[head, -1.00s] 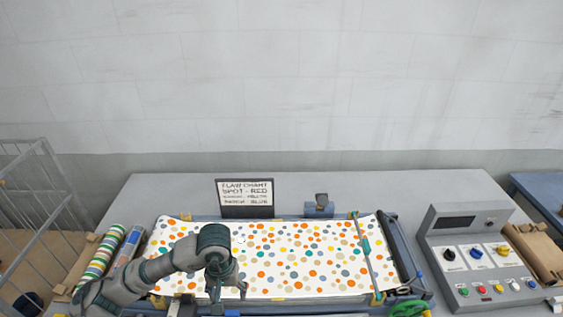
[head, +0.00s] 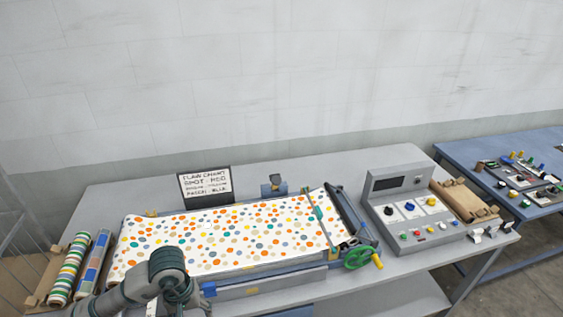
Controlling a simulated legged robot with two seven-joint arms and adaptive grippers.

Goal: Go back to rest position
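My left arm comes in at the lower left of the head view, in front of the calender press. Only its links and wrist show; the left gripper itself is out of sight or hidden below the picture's edge. My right gripper is not in the picture. The press carries a white sheet (head: 225,235) with coloured dots, lying flat across its bed. A green hand wheel (head: 358,257) with a yellow knob sits at the press's right front corner.
A sign (head: 206,184) stands behind the press. A grey control panel (head: 410,209) with knobs and buttons is to the right. Patterned rolls (head: 68,270) lie at the left. A blue table (head: 480,160) with small parts stands at the far right. The grey table (head: 330,172) is bare at the back.

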